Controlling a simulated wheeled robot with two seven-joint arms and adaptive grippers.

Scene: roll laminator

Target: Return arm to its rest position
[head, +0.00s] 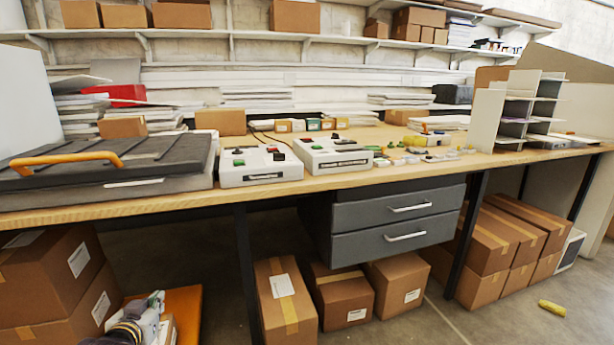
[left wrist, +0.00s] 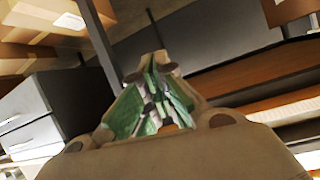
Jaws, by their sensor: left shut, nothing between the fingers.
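My left gripper (head: 154,300) shows at the bottom left of the head view, low in front of the bench and below the tabletop. In the left wrist view its fingers (left wrist: 152,65) are closed together with nothing between them. Two white machines with coloured buttons stand on the bench: a left one (head: 232,172) and a right one (head: 318,155). The left gripper is apart from both. My right gripper is out of view.
A large dark-topped machine (head: 60,172) with an orange handle sits at the bench's left end. Cardboard boxes (head: 55,265) stand beneath it near my left gripper. Grey drawers (head: 395,228) hang under the bench (head: 290,192). A yellow object (head: 552,308) lies on the floor.

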